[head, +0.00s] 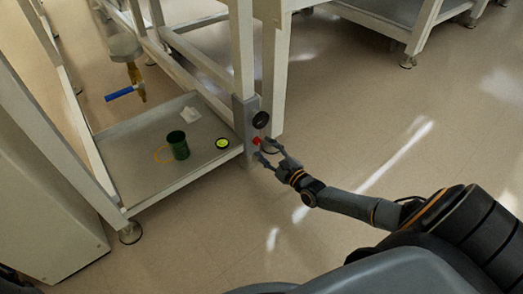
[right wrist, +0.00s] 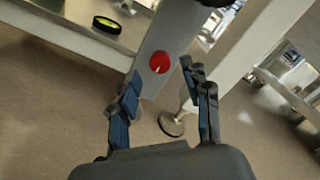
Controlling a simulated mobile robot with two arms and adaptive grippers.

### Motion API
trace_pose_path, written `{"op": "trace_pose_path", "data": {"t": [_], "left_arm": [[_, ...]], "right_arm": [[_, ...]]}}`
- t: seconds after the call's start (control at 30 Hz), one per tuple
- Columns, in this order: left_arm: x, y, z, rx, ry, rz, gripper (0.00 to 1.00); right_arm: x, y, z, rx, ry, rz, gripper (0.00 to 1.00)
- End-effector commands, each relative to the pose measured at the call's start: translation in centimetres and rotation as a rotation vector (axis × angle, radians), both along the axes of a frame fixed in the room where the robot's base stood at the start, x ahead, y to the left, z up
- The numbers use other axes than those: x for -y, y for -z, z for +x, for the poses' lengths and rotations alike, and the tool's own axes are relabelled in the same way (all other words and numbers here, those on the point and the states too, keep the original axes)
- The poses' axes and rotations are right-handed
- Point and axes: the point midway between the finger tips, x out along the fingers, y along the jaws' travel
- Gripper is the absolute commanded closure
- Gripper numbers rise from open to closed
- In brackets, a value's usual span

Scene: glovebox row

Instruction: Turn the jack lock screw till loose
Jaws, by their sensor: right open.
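The red knob (head: 256,141), which looks like the jack lock screw, sits low on a grey plate (head: 240,112) on the bench leg. A black round knob (head: 260,119) is just above it. My right gripper (head: 266,152) is open and empty, close to the red knob, with its fingers pointing at it. In the right wrist view the red knob (right wrist: 159,62) shows a small pale mark and lies ahead between the two fingertips (right wrist: 160,74), apparently untouched. My left gripper is not in view.
A low shelf (head: 130,190) left of the leg holds a dark green cup (head: 178,145), a black-and-yellow disc (head: 222,143) and a white scrap (head: 190,115). A blue-handled valve (head: 122,92) hangs above it. A round foot (right wrist: 172,124) stands below the leg. Floor at right is clear.

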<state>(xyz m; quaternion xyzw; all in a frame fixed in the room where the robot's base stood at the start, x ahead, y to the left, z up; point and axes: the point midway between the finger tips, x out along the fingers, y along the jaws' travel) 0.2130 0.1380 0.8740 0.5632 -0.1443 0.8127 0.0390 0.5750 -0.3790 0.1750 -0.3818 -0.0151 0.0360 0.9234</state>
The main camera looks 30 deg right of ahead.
Motion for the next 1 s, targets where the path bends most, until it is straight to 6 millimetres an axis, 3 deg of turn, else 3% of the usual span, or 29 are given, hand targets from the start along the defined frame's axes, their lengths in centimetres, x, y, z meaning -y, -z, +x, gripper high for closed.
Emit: {"op": "trace_pose_path", "data": {"t": [0.2,0.57,0.8,1.0], "left_arm": [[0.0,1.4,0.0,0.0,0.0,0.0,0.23],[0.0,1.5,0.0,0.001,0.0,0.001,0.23],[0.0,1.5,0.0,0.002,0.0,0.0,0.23],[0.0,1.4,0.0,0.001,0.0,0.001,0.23]], "right_arm": [[-0.2,0.1,2.5,0.0,0.0,-0.001,0.52],[-0.2,0.0,2.9,-0.001,0.0,-0.001,0.52],[-0.2,0.0,2.8,-0.001,-0.001,-0.001,1.0],[-0.2,0.0,2.8,0.0,-0.001,-0.006,1.0]]}}
